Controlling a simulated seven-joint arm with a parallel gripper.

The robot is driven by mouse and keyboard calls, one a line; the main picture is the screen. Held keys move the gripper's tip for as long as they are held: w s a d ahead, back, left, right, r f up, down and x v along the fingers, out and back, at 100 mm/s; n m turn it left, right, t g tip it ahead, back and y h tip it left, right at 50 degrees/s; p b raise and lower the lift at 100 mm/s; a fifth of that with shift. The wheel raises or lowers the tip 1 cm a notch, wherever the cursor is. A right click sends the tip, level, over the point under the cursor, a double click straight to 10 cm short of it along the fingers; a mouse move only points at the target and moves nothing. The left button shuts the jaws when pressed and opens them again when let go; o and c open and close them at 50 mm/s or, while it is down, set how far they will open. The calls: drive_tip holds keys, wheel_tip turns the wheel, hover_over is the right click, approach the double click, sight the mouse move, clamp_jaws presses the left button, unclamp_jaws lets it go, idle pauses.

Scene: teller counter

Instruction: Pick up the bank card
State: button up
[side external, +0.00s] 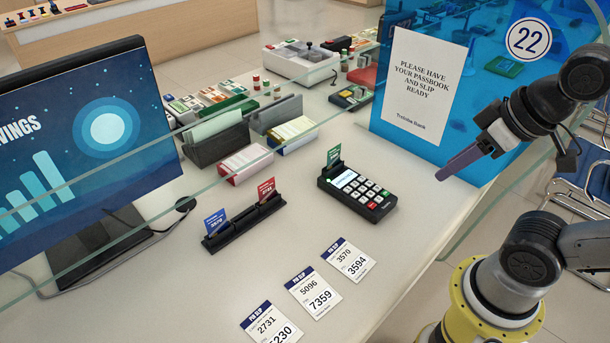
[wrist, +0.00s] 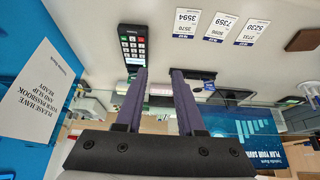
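Three upright cards could be the bank card; I cannot tell which is meant. A green card (side external: 333,154) stands in the far end of a black keypad terminal (side external: 357,192). A blue card (side external: 215,222) and a red card (side external: 266,188) stand in a long black holder (side external: 243,225).
Several paper slips (side external: 314,293) lie at the counter's front. A blue panel with a notice (side external: 424,85) stands behind my gripper. A glass screen edge crosses the counter. A monitor (side external: 85,140) is at left; file holders (side external: 215,140) stand behind. Bare counter surrounds the terminal.

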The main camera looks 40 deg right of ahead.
drive_tip(key=w+r+n, duration=0.9)
drive_tip(key=w+n, duration=0.1)
drive_tip(key=n, duration=0.2)
drive_tip(key=n+g, duration=0.6)
hover_over(335, 148)
wheel_tip(335, 148, down, 22)
drive_tip(key=f, duration=0.1)
drive_tip(key=shift+f, duration=2.75)
